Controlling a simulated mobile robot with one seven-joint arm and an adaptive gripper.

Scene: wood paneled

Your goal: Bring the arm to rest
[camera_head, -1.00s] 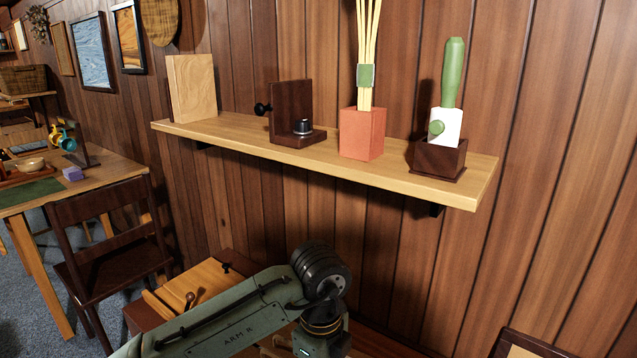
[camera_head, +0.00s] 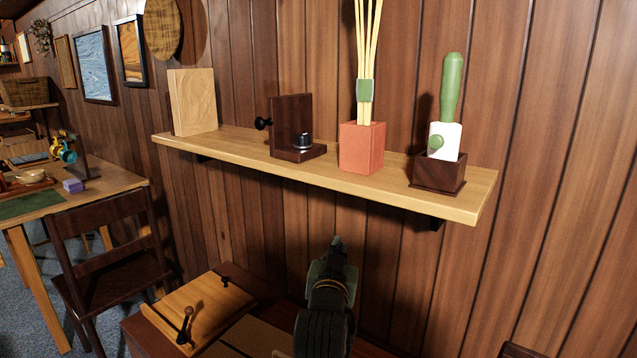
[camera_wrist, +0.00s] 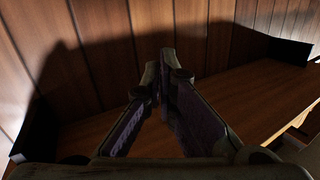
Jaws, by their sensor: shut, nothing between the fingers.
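My gripper (camera_wrist: 163,62) shows in the wrist view with its two dark fingers meeting at the tips, shut and empty.
The wall shelf (camera_head: 255,156) carries a wooden block, a dark stand, an orange pot (camera_head: 361,147) with sticks and a dark holder (camera_head: 438,174). Below are a dark cabinet top with a wooden board (camera_head: 199,309), a chair (camera_head: 104,255) and a table at left.

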